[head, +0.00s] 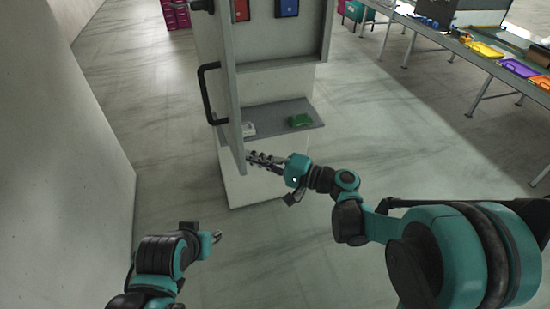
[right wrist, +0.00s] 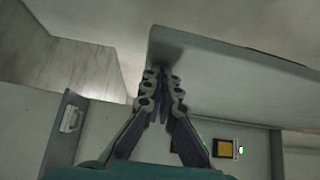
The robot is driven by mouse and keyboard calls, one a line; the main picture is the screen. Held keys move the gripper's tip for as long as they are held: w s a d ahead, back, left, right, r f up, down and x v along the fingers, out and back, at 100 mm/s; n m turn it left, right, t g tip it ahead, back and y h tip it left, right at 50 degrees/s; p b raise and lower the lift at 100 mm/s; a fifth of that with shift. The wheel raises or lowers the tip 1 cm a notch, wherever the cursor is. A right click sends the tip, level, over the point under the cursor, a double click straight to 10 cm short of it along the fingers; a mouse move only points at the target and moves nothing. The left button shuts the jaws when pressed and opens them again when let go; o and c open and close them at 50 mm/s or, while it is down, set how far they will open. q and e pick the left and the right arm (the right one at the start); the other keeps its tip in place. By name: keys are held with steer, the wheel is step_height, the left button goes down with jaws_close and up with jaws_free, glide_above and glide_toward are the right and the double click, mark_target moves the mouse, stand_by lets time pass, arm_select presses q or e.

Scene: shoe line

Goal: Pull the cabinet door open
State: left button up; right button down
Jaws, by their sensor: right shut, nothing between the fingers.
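The cabinet (head: 259,184) stands in the middle of the head view. Its grey door (head: 229,75) stands open at the cabinet's left side, swung out toward me, with a black bar handle (head: 206,95) on its left face. My right gripper (head: 251,157) is shut and empty, its fingertips at the inner side of the door near its lower edge. In the right wrist view the fingers (right wrist: 161,80) meet close to a pale panel (right wrist: 225,75), apparently the door; contact is unclear. My left gripper (head: 216,237) is low in the head view, away from the door; its fingers are barely visible.
A cabinet shelf (head: 266,116) holds a green item (head: 300,120) and a pale item (head: 249,129). Red and blue items sit higher up. A wall (head: 75,150) runs along the left, with open floor before the door. A long table (head: 475,62) stands far right.

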mark_target(238, 164)
steer(key=shift+m+t, duration=0.3)
steer(key=shift+t, duration=0.1)
steer(key=s+a, duration=0.1)
steer(key=a, duration=0.1)
steer(key=s+a, duration=0.1)
steer(key=shift+a, duration=0.35)
steer(key=s+a+b, duration=0.1)
steer(key=s+a, duration=0.1)
steer(key=a, duration=1.4)
steer(key=shift+s+a, duration=0.3)
steer(key=shift+d+f, duration=0.1)
